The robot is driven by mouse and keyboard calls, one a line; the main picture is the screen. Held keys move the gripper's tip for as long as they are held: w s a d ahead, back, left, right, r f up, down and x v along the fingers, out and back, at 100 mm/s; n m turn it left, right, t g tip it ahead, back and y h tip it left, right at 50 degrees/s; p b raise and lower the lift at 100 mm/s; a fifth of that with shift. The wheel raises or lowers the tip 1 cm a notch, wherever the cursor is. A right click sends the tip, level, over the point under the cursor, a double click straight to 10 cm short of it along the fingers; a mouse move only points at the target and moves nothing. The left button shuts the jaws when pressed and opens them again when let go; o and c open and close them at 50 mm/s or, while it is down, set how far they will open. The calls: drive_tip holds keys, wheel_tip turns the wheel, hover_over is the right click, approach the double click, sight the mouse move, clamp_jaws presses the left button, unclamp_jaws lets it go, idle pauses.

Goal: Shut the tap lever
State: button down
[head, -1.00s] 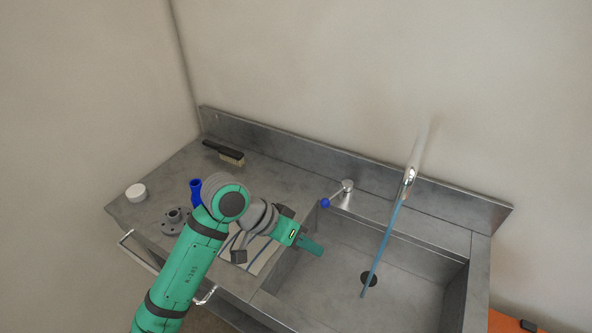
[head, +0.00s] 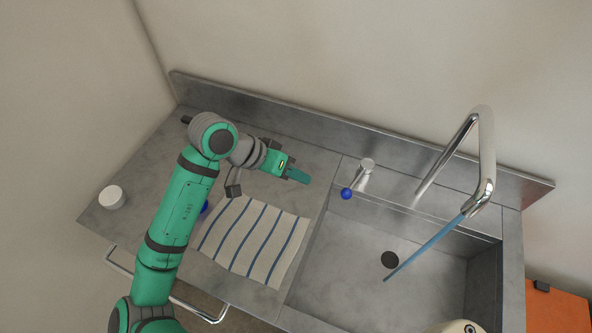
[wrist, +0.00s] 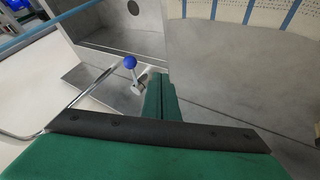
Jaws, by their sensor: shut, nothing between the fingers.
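The tap lever (head: 346,193) is a short metal rod with a blue ball end, on a metal valve body (head: 366,166) behind the sink's left back corner. The ball points toward the front left in the head view. A blue stream of water (head: 425,247) runs from the curved spout (head: 484,150) into the sink. My gripper (head: 298,176) is shut and empty, over the counter to the left of the lever and apart from it. In the wrist view, the blue ball (wrist: 130,62) shows just beyond my shut fingers (wrist: 160,97).
The steel sink basin (head: 345,265) has a dark drain (head: 390,260). A striped cloth (head: 250,240) lies on the counter left of it. A white round object (head: 112,197) stands at the far left. A backsplash (head: 300,119) runs along the wall. An orange object (head: 560,309) is at lower right.

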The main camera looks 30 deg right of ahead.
drive_tip(key=x, duration=0.6)
drive_tip(key=shift+s+d+f, duration=0.15)
drive_tip(key=shift+s+f, duration=0.05)
drive_tip(key=shift+s+d+r, duration=0.25)
drive_tip(key=shift+s+d, duration=0.5)
drive_tip(key=shift+s, duration=0.2)
drive_tip(key=shift+s+d+r, duration=0.15)
drive_tip(key=shift+s+d, duration=0.3)
drive_tip(key=shift+s, duration=0.15)
drive_tip(key=shift+s+d, duration=0.35)
drive_tip(key=shift+s, duration=0.6)
drive_tip(key=shift+s+d, duration=0.3)
drive_tip(key=shift+s, duration=0.75)
